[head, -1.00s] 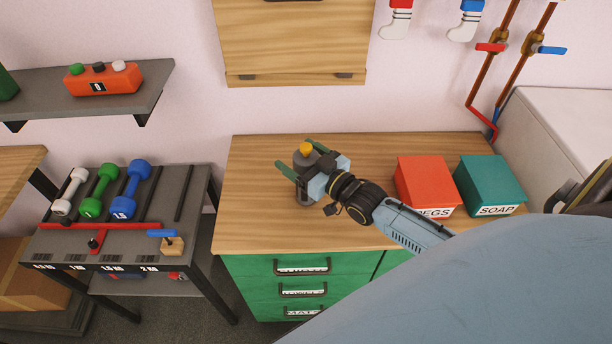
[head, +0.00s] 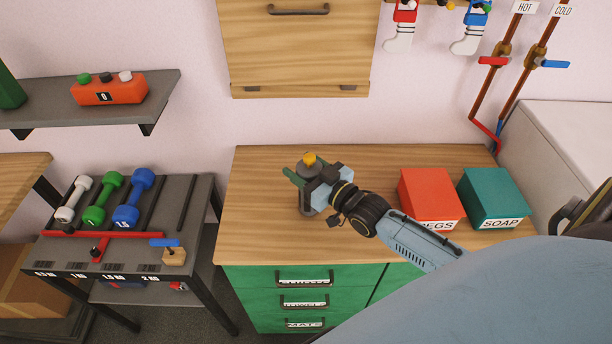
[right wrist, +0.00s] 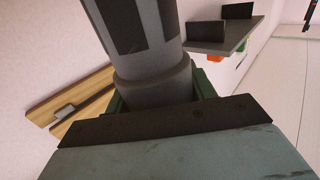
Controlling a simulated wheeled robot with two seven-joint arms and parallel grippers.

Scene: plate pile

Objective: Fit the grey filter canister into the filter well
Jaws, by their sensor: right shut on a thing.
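The grey filter canister (head: 306,198) with a yellow knob on top is upright over the left part of the wooden counter. Its base appears to rest on the counter top. My right gripper (head: 309,178) has green fingers and is shut around the canister's upper part. In the right wrist view the canister's grey body (right wrist: 155,85) with dark panels sits between the green fingers (right wrist: 158,92). The filter well is not seen in either view. My left gripper is not in view.
The wooden counter (head: 260,220) is clear left of the canister. A red pegs box (head: 428,195) and a teal soap box (head: 492,195) stand at its right. A dumbbell rack (head: 190,225) stands to the left. A wooden cabinet (head: 290,50) hangs above the counter.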

